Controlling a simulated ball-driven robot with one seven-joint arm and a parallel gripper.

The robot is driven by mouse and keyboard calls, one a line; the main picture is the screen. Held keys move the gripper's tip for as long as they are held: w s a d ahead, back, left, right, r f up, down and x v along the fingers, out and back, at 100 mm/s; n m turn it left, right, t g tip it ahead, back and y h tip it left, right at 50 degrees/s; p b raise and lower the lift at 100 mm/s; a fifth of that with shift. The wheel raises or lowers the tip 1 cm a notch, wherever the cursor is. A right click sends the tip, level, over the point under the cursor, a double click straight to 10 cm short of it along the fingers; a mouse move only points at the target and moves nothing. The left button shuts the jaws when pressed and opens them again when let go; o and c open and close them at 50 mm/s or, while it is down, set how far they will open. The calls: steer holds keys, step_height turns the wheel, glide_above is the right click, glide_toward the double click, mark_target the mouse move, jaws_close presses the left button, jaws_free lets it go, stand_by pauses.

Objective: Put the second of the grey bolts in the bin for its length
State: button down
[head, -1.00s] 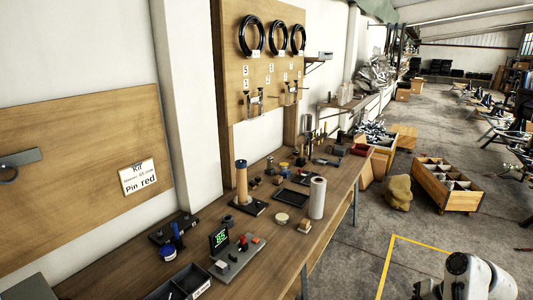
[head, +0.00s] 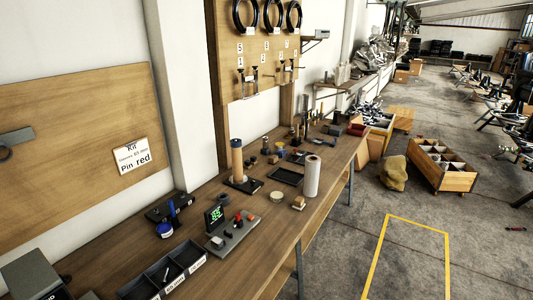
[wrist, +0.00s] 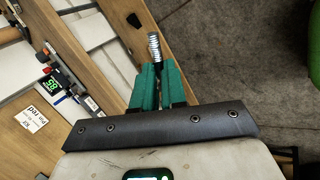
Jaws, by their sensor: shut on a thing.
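In the wrist view my gripper (wrist: 157,70) has green fingers shut on a threaded metal bolt (wrist: 154,45). The bolt's grey threaded part sticks out past the fingertips; the rest is hidden between them. The gripper is not in the head view. A black divided bin tray (head: 187,255) with white labels on its front stands at the table's near end in the head view. Its label print is too small to read surely. A small pale thing shows inside one compartment.
A grey device (head: 232,237) with green lit digits (head: 215,217) and a red knob stands right of the tray on the wooden bench (head: 250,262). A white cylinder (head: 312,177), a tan column (head: 237,160) and a black tray (head: 285,176) stand farther back.

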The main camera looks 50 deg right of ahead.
steer(key=w+a+f+m+g+h+b, duration=0.1)
steer(key=w+a+f+m+g+h, duration=0.15)
steer(key=a+f+m, duration=0.6)
steer(key=w+a+f+m+g+h+b, duration=0.1)
steer(key=w+a, duration=0.2)
steer(key=a, duration=0.4)
steer(key=w+a+f+m+g+h, duration=0.1)
steer(key=w+a+m, duration=0.1)
steer(key=w+a, duration=0.35)
steer(key=w+a+r+m+g+b, duration=0.1)
steer(key=w+a+r+m+g, duration=0.1)
steer(key=w+r, duration=0.9)
steer(key=w+a+r+m+g+b, duration=0.1)
steer(key=w+a+r+m, duration=0.3)
steer(key=w, duration=1.2)
steer(key=a+r+g, duration=0.1)
steer(key=a+r, duration=0.2)
steer(key=r, duration=0.3)
steer(key=shift+a+r, duration=0.2)
steer(key=shift+r, duration=0.15)
